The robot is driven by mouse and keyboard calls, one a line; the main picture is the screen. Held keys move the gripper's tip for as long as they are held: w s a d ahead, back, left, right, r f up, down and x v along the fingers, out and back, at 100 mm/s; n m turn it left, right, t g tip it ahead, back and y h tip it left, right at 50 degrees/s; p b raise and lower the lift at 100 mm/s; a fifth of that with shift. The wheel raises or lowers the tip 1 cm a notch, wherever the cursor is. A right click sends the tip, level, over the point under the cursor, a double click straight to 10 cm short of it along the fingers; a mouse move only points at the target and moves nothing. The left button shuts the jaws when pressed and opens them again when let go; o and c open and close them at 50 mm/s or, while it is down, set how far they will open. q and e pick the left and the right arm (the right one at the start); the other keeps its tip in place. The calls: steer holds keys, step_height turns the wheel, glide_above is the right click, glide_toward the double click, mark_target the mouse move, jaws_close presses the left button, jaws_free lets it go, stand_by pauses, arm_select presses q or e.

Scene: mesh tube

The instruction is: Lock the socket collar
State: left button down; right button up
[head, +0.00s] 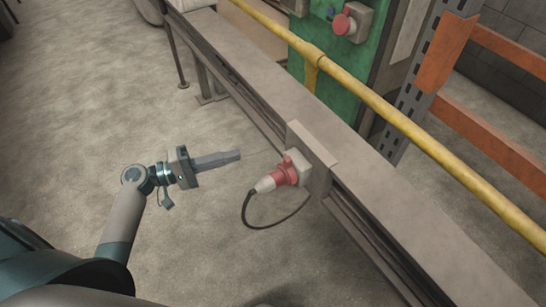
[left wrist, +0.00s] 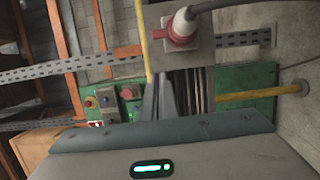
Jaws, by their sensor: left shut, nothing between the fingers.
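A red socket collar (head: 286,173) sits on a grey mounting plate (head: 312,145) on the side of a long beam. A pale plug (head: 265,184) is in the socket, and its dark cable (head: 246,214) loops down and back toward the beam. My left gripper (head: 238,155) is shut and empty, its fingers pointing at the socket from the left, apart from it. In the left wrist view the closed fingers (left wrist: 160,88) show below the collar (left wrist: 181,42) and plug (left wrist: 185,20). My right gripper is not in view.
The grey beam (head: 400,205) runs diagonally, with a yellow pipe (head: 400,122) beyond it. A green panel with a red button (head: 341,24) stands behind. Orange and grey racking (head: 450,50) is at the right. The concrete floor left of the beam is clear.

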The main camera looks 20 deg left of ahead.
mark_target(288, 163)
arm_select(q)
steer(key=shift+w+d, duration=0.1)
steer(key=shift+d, duration=0.05)
